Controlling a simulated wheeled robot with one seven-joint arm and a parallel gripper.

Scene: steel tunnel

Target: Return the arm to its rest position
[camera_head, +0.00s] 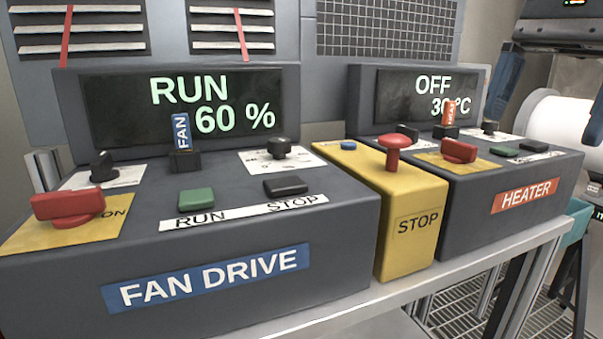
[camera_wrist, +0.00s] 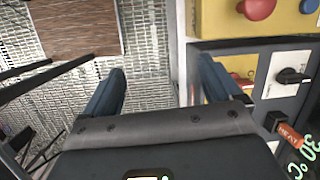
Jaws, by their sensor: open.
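My gripper (camera_wrist: 160,84) is open and empty, with its two blue fingers spread apart in the wrist view. In the head view, parts of it show at the upper right, beside the heater box (camera_head: 560,172). The wrist view shows no object between the fingers. The right finger overlaps the heater panel in that view; I cannot tell how far apart they are. My arm shows only in part, so its full pose is hidden.
The fan drive box (camera_head: 330,255) reads RUN 60 %. The heater display (camera_head: 425,95) reads OFF, 30 °C. A yellow stop box (camera_head: 410,225) with a red mushroom button (camera_head: 397,145) stands between them. A white roll (camera_head: 560,125) is at right. Metal grating (camera_wrist: 150,50) lies below.

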